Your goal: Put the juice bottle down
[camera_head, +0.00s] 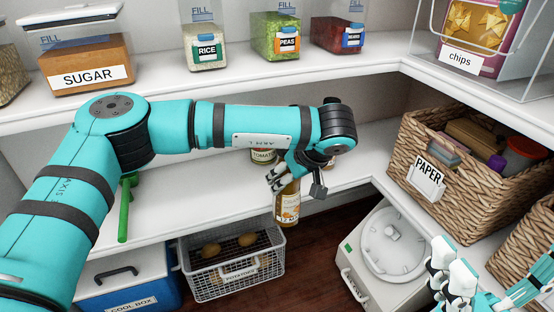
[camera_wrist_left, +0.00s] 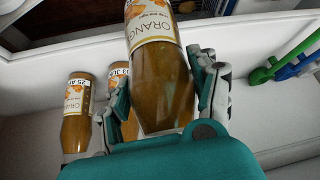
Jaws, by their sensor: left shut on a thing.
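My left gripper (camera_head: 284,178) is shut on an orange juice bottle (camera_head: 287,208), which it holds at the front of the lower shelf (camera_head: 215,210). In the left wrist view the held juice bottle (camera_wrist_left: 163,85) is between both fingers, with its orange-and-white label showing.
A wire basket of potatoes (camera_head: 236,275) and a blue cool box (camera_head: 130,288) are below the shelf. A wicker paper basket (camera_head: 460,190) stands at right.

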